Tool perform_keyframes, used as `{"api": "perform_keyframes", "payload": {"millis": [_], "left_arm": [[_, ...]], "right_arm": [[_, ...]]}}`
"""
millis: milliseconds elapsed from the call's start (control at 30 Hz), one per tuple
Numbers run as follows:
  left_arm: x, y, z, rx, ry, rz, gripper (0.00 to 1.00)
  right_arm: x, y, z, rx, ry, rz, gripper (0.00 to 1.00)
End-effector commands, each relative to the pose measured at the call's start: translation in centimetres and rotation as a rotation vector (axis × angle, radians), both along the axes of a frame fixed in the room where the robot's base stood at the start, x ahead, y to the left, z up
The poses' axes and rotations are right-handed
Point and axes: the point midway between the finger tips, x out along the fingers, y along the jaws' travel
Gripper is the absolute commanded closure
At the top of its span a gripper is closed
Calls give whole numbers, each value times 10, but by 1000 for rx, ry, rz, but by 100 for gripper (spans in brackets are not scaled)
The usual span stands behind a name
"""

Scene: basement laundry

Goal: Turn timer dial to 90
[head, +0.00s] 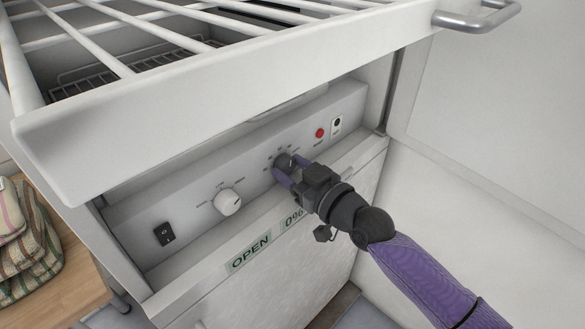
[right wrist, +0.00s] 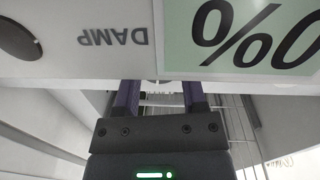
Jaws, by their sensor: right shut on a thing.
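The timer dial (head: 283,159) is a dark round knob with small marks around it, on the white control panel in the head view. My right gripper (head: 284,171) reaches it from the lower right and is shut on it. The fingers and wrist hide much of the dial, so its pointer and setting cannot be read. In the right wrist view my gripper's two purple fingers (right wrist: 159,92) run up behind the panel edge, and the dial is hidden there. My left gripper is not in view.
A white slatted rack (head: 210,105) overhangs the panel. Folded cloths (head: 28,235) lie left.

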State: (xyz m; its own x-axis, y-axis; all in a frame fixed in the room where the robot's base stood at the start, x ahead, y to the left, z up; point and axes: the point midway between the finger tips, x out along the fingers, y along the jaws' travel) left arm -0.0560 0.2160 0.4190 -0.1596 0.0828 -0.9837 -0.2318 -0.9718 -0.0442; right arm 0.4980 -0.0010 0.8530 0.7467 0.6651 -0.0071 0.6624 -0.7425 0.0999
Motion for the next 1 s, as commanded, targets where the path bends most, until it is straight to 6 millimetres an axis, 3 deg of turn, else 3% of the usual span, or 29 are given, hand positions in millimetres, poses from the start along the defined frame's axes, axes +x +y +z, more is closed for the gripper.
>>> {"api": "perform_keyframes", "payload": {"millis": [500,1000], "left_arm": [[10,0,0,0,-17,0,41],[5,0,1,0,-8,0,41]], "right_arm": [[0,-1,0,277,280,-1,100],[1,-1,-1,401,404,-1,100]]}}
